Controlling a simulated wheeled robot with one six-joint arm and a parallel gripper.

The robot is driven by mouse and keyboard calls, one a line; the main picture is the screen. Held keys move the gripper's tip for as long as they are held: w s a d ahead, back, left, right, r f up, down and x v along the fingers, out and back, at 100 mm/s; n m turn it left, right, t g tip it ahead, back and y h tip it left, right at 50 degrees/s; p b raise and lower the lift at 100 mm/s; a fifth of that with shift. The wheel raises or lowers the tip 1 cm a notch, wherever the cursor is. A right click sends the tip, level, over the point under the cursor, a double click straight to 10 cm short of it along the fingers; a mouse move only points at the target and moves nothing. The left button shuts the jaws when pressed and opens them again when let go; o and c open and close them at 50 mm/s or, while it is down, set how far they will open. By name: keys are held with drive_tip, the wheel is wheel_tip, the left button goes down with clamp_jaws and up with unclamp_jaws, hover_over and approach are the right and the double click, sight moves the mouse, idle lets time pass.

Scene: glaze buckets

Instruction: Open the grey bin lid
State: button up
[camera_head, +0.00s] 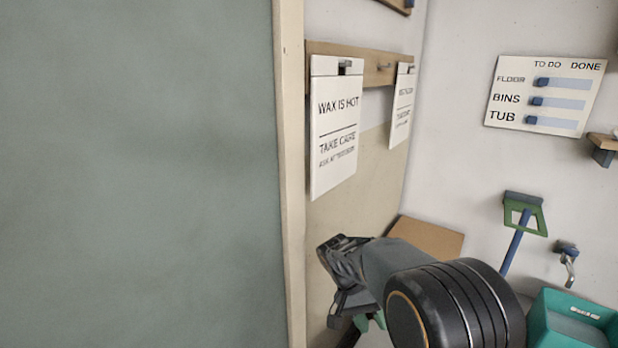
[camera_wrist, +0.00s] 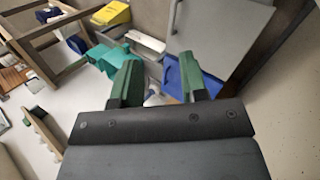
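My gripper (camera_wrist: 156,78) is open in the wrist view, its two green fingertips apart with nothing between them. In the head view the gripper is partly hidden low behind my arm. I cannot pick out the grey bin lid for certain in either view. A pale grey-white box shape (camera_wrist: 146,42) lies beyond the fingers in the wrist view, partly hidden. It is unclear whether it is the bin. Its neighbours are a yellow container (camera_wrist: 111,14) and a blue object (camera_wrist: 196,76) behind the right finger.
A large grey-green panel (camera_head: 140,170) fills the left of the head view. A teal tub (camera_head: 540,335) stands at lower right, near a blue-handled green tool (camera_head: 514,245). Hanging signs (camera_head: 336,125) and a task board (camera_head: 545,95) are on the walls. A wooden frame (camera_wrist: 45,40) stands at upper left.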

drive_tip(key=s+r+n+t+y+p, duration=0.2)
drive_tip(key=s+r+t+p, duration=0.2)
drive_tip(key=r+p, duration=0.3)
drive_tip(key=s+r+n+t+y+p, duration=0.2)
drive_tip(key=s+r+p, duration=0.5)
drive_tip(key=r, duration=0.6)
drive_tip(key=shift+d+n+t+y+p, duration=0.3)
drive_tip(key=shift+n+t+y, duration=0.1)
drive_tip(key=shift+t+y, duration=0.5)
drive_tip(key=shift+f, duration=0.1)
